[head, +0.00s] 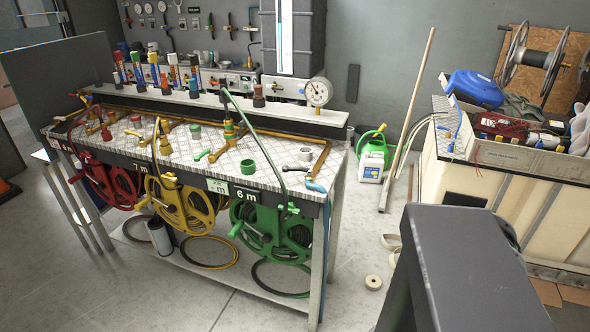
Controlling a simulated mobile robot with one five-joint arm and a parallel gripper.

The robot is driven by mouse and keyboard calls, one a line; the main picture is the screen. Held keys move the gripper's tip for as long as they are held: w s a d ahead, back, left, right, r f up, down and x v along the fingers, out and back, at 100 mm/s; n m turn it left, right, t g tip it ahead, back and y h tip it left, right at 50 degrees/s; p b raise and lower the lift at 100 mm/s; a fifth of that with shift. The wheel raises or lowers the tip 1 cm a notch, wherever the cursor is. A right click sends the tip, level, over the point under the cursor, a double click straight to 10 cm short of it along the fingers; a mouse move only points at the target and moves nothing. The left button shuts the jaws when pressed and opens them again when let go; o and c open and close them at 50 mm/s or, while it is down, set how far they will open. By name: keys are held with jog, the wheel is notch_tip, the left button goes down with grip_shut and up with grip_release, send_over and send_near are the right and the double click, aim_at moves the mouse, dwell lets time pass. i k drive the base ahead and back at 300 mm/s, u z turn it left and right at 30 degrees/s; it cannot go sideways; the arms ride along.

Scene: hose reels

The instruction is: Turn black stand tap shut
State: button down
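My dark arm link (470,275) fills the lower right. My gripper is not in view.
Red (100,180), yellow (180,205) and green (270,228) hose reels hang along the bench front. A pressure gauge (318,92) stands on the rear shelf. A green can (373,157), a leaning pole (408,120) and a cluttered crate (500,195) are to the right. Tape (373,282) lies on the floor.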

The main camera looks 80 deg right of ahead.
aim_at(285, 168)
jog(key=z, duration=1.4)
jog(key=k, duration=1.1)
jog(key=u, duration=0.5)
jog(key=i, duration=1)
jog(key=z, duration=0.1)
